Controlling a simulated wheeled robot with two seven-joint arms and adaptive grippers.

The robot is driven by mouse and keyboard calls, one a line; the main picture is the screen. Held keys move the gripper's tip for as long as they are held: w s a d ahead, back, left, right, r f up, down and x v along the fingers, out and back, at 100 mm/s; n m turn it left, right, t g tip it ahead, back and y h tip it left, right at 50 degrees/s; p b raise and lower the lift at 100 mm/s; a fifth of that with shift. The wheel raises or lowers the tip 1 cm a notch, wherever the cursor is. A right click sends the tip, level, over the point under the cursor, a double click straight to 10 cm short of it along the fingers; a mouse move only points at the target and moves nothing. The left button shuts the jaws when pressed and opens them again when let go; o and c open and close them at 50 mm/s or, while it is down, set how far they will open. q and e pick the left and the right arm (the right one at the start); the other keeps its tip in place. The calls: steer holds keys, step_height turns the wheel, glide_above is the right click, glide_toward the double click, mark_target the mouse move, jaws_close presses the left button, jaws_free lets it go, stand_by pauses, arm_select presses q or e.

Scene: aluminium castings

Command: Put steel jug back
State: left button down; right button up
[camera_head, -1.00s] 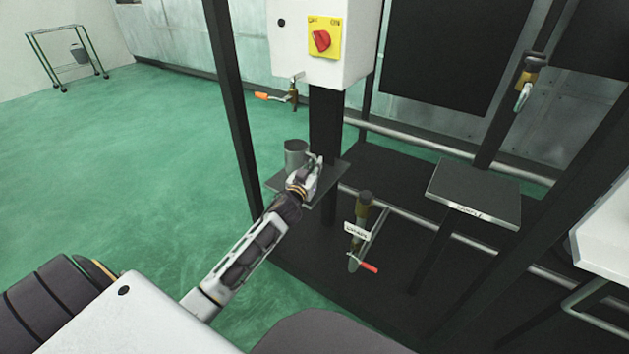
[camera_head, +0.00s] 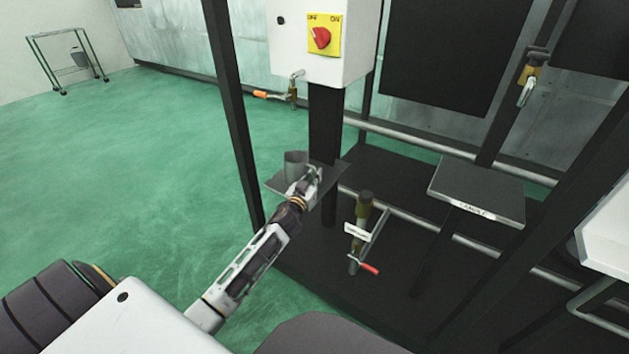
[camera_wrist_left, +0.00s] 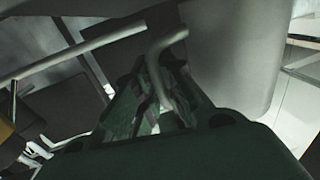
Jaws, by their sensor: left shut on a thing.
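The steel jug (camera_head: 294,163) is a grey metal cylinder, upright at the left part of a small dark shelf plate (camera_head: 330,175) under the white switch box. My left gripper (camera_head: 307,184) is at the jug's near right side, shut on its handle. In the left wrist view the jug's wall (camera_wrist_left: 235,60) fills the upper right, and its bent handle (camera_wrist_left: 158,62) runs between the fingers of my left gripper (camera_wrist_left: 160,95). The jug's base is partly hidden by the gripper; I cannot tell whether it touches the plate. My right gripper is not in view.
A tap with an orange handle (camera_head: 262,94) sticks out above the jug. A black post (camera_head: 232,120) stands left of the plate. A red-handled valve (camera_head: 369,268) is lower right. Another plate (camera_head: 478,190) is further right.

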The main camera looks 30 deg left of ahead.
arm_select(q)
steer(key=shift+f, duration=0.35)
steer(key=c, duration=1.5)
jaws_free()
steer(key=shift+s+d, duration=0.2)
steer(key=shift+s, duration=1.6)
steer(key=shift+s+d+p, duration=0.2)
steer(key=shift+s+p, duration=0.2)
steer(key=shift+s, duration=1.3)
steer(key=s, duration=0.5)
steer(key=shift+d, duration=0.3)
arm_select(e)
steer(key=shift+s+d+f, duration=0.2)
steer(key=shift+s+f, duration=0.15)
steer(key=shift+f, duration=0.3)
